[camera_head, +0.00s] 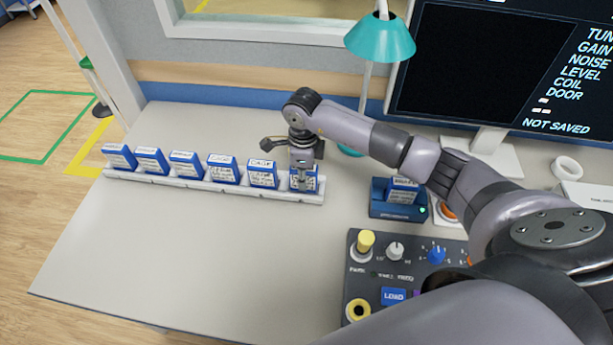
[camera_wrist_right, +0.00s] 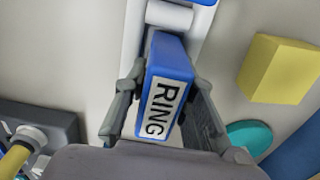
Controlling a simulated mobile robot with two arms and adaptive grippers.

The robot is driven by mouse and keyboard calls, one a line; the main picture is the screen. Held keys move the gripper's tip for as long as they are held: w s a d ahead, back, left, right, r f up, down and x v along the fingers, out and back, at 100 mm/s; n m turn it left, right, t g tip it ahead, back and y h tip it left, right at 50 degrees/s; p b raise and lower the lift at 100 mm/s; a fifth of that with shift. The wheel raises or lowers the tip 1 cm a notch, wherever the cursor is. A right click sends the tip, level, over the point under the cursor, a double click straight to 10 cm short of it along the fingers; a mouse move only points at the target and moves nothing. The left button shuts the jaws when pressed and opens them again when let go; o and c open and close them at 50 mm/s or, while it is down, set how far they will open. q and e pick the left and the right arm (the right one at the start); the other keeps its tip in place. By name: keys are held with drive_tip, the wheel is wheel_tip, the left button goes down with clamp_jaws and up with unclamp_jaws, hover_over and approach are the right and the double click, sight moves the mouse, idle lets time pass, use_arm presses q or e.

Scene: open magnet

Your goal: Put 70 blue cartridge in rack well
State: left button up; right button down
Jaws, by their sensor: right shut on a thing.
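My right gripper (camera_head: 303,182) is at the right end of the long white rack (camera_head: 215,190). It is shut on a blue cartridge (camera_head: 313,181) with a white label. In the right wrist view this cartridge (camera_wrist_right: 168,58) reads "RING" and sits between the two fingers (camera_wrist_right: 165,110). It is in line with the rack's end well; whether it is fully seated I cannot tell. Several other blue cartridges (camera_head: 222,168) stand in a row in the rack to the left. My left gripper is not in view.
A blue dock (camera_head: 385,206) with another cartridge (camera_head: 403,190) stands to the right. A dark control console (camera_head: 372,263) lies in front of it. A teal lamp (camera_head: 380,42) and a monitor stand behind. A yellow block (camera_wrist_right: 280,69) shows in the wrist view. The table's front left is clear.

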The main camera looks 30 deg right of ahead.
drive_tip(key=shift+s+a, duration=0.1)
drive_tip(key=shift+s, duration=0.05)
drive_tip(key=c, duration=1.3)
unclamp_jaws()
drive_tip(key=shift+r, duration=0.65)
wheel_tip(320, 180, up, 10)
drive_tip(key=shift+f+b, duration=0.15)
drive_tip(key=shift+b, duration=0.9)
drive_tip(key=shift+r, duration=0.65)
